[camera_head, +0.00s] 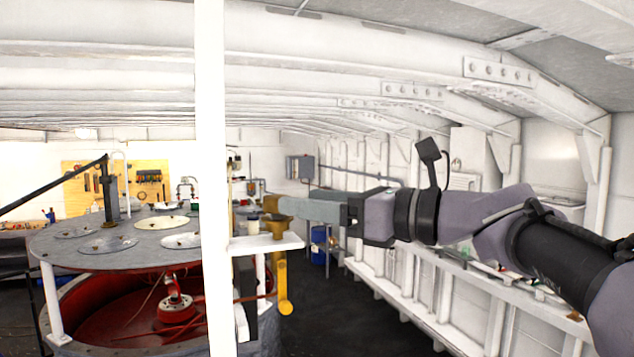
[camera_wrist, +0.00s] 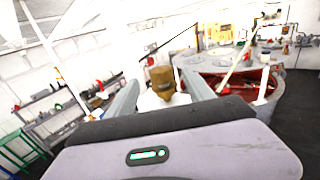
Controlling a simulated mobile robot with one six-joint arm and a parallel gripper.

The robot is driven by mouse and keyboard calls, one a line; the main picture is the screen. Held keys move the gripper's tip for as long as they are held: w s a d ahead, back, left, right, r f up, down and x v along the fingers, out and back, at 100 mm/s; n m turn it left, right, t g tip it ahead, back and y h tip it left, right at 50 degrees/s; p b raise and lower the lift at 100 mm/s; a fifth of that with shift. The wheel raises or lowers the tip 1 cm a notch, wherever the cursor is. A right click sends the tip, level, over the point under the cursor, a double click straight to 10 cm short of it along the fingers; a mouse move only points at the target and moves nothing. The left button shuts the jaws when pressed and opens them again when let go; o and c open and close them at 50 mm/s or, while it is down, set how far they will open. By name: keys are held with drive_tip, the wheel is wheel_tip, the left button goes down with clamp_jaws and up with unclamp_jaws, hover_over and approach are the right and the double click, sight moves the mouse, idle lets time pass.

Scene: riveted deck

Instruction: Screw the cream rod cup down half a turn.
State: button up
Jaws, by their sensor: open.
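A small cream cup (camera_head: 253,225) with a dark top stands on a white shelf (camera_head: 262,244) beside the white post, in the head view. I take it for the cream rod cup; I cannot make it out in the wrist view. A brass-coloured fitting (camera_head: 277,228) stands just right of it, and it also shows in the wrist view (camera_wrist: 161,80). My gripper (camera_head: 284,203) reaches in from the right, its fingertips close to the brass fitting in the picture. In the wrist view my gripper (camera_wrist: 160,77) is open, the fitting appearing between its fingers. Contact cannot be told.
A white post (camera_head: 211,180) stands left of the shelf. A large round grey-topped machine (camera_head: 130,238) with a red interior is farther left. A yellow pipe (camera_head: 283,287) hangs below the shelf. The dark floor (camera_head: 318,300) to the right is open.

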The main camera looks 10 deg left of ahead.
sight(276, 195)
drive_tip(key=p+x, duration=0.2)
drive_tip(key=x, duration=0.7)
drive_tip(key=shift+w+a, duration=0.2)
drive_tip(key=shift+a, duration=0.15)
drive_tip(key=shift+s+d, duration=0.1)
drive_tip(key=shift+c, duration=1.1)
clamp_jaws()
drive_tip(key=shift+m+t, duration=0.3)
drive_tip(key=shift+t, duration=0.1)
